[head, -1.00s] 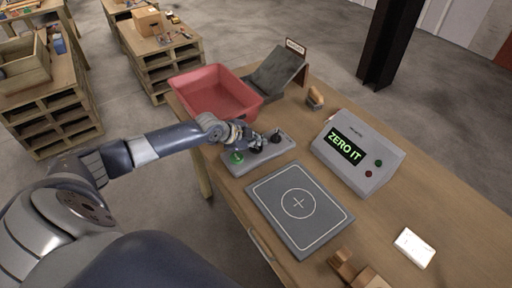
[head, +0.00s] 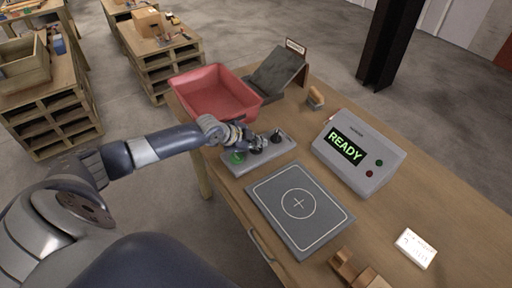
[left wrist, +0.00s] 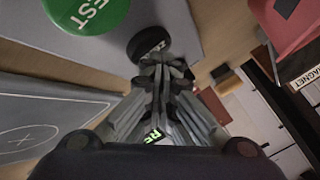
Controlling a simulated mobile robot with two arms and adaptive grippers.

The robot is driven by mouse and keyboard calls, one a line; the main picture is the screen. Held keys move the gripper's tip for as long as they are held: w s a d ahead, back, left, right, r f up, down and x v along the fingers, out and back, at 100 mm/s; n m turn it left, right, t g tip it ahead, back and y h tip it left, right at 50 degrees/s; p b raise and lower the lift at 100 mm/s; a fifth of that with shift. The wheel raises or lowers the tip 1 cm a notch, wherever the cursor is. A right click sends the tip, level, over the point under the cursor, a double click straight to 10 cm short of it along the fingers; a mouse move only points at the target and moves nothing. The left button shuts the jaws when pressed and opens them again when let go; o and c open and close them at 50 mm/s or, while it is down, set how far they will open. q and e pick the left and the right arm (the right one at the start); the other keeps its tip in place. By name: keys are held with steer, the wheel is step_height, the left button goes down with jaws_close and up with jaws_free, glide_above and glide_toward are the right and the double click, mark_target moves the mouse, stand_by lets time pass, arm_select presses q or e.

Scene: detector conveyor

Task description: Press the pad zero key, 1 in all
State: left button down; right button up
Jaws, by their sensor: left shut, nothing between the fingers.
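A grey key panel (head: 284,147) lies on the workbench, with a green key (head: 237,158), a black key (head: 256,152) and another dark knob or key (head: 277,138) at its right end. In the left wrist view the green key (left wrist: 88,12) reads "EST", its edge cut off, and a black key (left wrist: 146,42) shows part of a pale label that I cannot read. My left gripper (head: 263,146) is shut and empty over the panel, its fingertips (left wrist: 161,62) close by the black key and partly covering it. Contact cannot be told. My right gripper is not in view.
A grey console (head: 385,160) reads "READY". The dark pad (head: 320,232) with a circle and cross lies in front of the panel. A red tray (head: 190,83) and a dark sloped chute (head: 275,72) stand behind. A white card (head: 415,249) and wooden blocks (head: 343,264) lie near the front.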

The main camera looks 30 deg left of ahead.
mark_target(257, 150)
arm_select(q)
steer(key=shift+r+p, duration=0.7)
steer(key=shift+r, duration=0.1)
step_height(257, 150, up, 5)
steer(key=p, duration=0.4)
stand_by(0.3)
stand_by(0.4)
